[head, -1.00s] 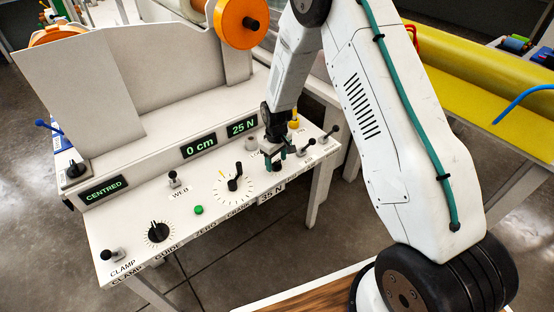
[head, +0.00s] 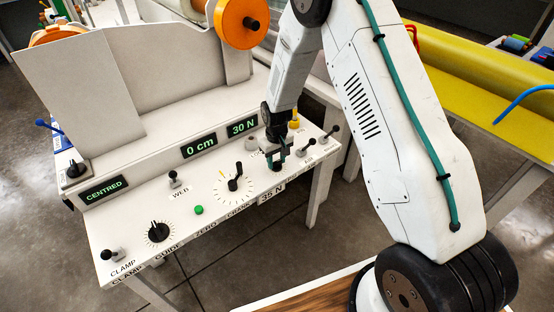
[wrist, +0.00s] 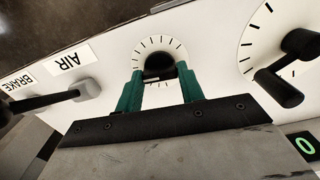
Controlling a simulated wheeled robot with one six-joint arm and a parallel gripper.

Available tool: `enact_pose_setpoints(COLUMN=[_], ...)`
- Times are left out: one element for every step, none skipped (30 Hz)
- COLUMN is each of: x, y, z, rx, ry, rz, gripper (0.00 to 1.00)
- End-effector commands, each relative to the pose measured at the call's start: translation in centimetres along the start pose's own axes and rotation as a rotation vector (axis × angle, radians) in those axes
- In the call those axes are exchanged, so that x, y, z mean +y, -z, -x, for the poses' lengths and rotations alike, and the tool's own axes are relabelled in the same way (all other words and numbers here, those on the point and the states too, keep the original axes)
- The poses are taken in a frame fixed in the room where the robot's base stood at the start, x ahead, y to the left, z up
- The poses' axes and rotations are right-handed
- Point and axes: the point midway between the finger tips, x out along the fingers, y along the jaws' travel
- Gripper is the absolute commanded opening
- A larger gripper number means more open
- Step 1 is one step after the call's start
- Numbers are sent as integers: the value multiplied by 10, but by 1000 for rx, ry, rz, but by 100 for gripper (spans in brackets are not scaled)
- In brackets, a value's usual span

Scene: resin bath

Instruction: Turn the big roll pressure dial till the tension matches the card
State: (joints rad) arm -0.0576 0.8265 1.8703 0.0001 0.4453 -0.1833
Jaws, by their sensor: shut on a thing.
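My gripper (head: 277,160) points down at the right part of the white control panel, its green fingers shut on a black dial. In the wrist view the black dial (wrist: 159,66) sits between the green fingertips, inside a ring of tick marks. The fingers hide part of it. The tension display (head: 243,126) reads 30 N in green. The card (head: 271,194) on the panel's front edge, just below the dial, reads 35 N.
Left of the dial are a crank (head: 236,177), a green button (head: 198,210) and the guide knob (head: 158,232). Levers (head: 307,146) stand close on the right. Other displays read 0 cm (head: 199,146) and CENTRED (head: 103,190).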

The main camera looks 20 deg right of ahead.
Motion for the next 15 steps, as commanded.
enact_pose_setpoints(x=[1, 1, 1, 1, 1, 1, 1, 1, 1, 1, 1, 1, 1, 1, 1], y=[0, 0, 0, 0, 1, 1, 1, 1, 1, 1, 1, 1, 1, 1, 1], z=[0, 0, 0, 0, 0, 0, 0, 0, 1, 1, 1, 1, 1, 1, 1], rx=[1, 1, 1, 1, 1, 1, 2, 2, 2, 2, 2, 2, 2, 2, 2], ry=[-1, -1, -1, -1, -1, -1, -1, -1, -1, -1, -1, -1, -1, -1, -1], rz=[-33, -54, -83, -104, -123, -148, -167, -183, -205, -220, -234, -251, -262, -272, -284], gripper=[15, 15, 15, 15, 15, 15, 15, 15, 15, 15, 15, 15, 15, 15, 15])
